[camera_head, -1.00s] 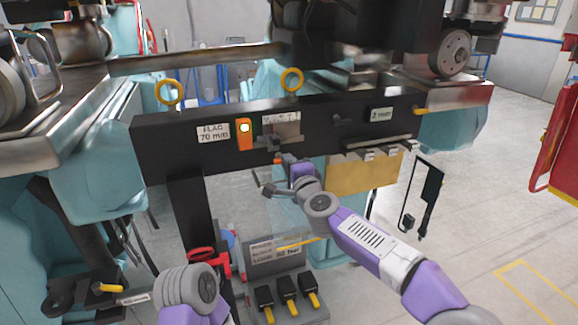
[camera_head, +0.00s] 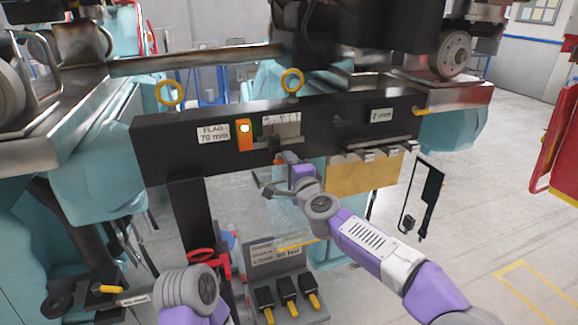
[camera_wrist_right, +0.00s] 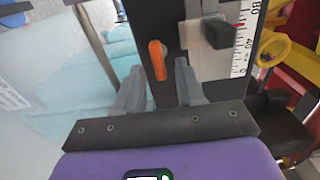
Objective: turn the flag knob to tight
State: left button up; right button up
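The black beam (camera_head: 340,137) carries a label reading FLAG 70 mm (camera_head: 213,134) and a white scale plate (camera_head: 287,130) with a dark block on it. An orange bar (camera_wrist_right: 157,60), which looks like the flag knob's handle, sits on the beam beside the scale plate (camera_wrist_right: 207,62) in the right wrist view. My right gripper (camera_wrist_right: 157,88) is open, its two fingers apart on either side of the bar's near end; contact cannot be told. In the head view the right gripper (camera_head: 275,172) is just below the scale and hides the knob. My left gripper is not in view.
An orange box with a lit lamp (camera_head: 244,134) is left of the scale. Yellow eye rings (camera_head: 292,80) stand above the beam. A yellowish block (camera_head: 358,175) hangs to the right of my gripper. A red handwheel (camera_head: 203,257) and yellow-tipped levers (camera_head: 288,290) are below.

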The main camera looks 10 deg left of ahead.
jog(key=b+v, duration=0.2)
jog(key=v, duration=0.5)
jog(key=shift+s+d, duration=0.1)
jog(key=shift+s, duration=0.05)
